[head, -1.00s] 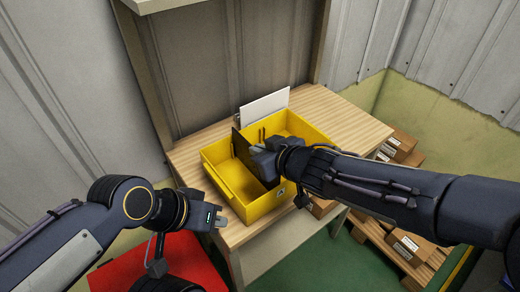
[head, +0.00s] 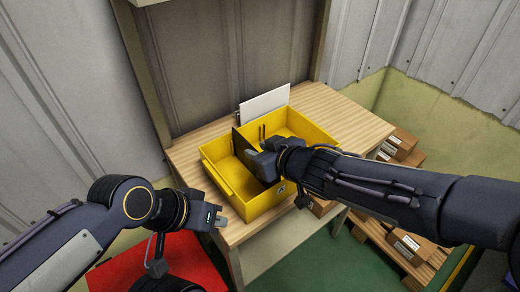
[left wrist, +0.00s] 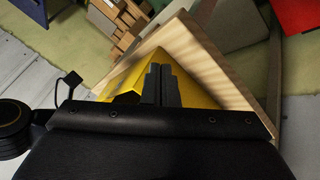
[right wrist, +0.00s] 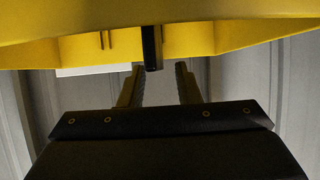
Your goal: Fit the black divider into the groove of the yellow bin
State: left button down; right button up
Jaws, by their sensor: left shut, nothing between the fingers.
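The yellow bin (head: 238,190) sits on the wooden table in the head view. The black divider (head: 246,146) stands upright inside it, crossing its middle; its lower edge is hidden, so I cannot tell how deep it sits. Its dark end also shows in the right wrist view (right wrist: 152,48). My right gripper (head: 259,155) is over the bin beside the divider. In the right wrist view its fingers (right wrist: 160,82) are spread, with the divider's end just ahead of the gap, left of its centre. My left gripper (head: 219,222) is shut and empty at the table's front left; its fingers (left wrist: 161,84) are together.
The wooden table (head: 335,110) is clear right of the bin. A white panel (head: 264,105) stands behind the bin. Brown boxes (head: 400,147) lie on a pallet at the right. A red surface (head: 185,262) is below my left arm.

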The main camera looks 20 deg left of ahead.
jog(key=p+v, duration=0.1)
jog(key=v, duration=0.5)
jog(key=shift+d+r+p, duration=0.2)
jog(key=shift+r+p, duration=0.1)
jog(key=shift+s+d+r, duration=0.15)
jog(key=shift+s+d, duration=0.2)
jog(key=shift+d, duration=0.05)
jog(key=d+r+m+t+h+p, duration=0.15)
jog(key=d+m+h, duration=0.65)
jog(key=d, duration=1.8)
jog(key=s+d+f+m+g, duration=0.1)
jog(key=s+d+m, duration=0.2)
jog(key=s, duration=0.4)
jog(key=s+d+f+m+g+y+p, duration=0.1)
jog(key=s+d, duration=0.3)
jog(key=s, duration=0.4)
jog(key=shift+d+f+m, duration=0.25)
jog(key=shift+f+m, duration=0.4)
jog(key=shift+m, duration=0.25)
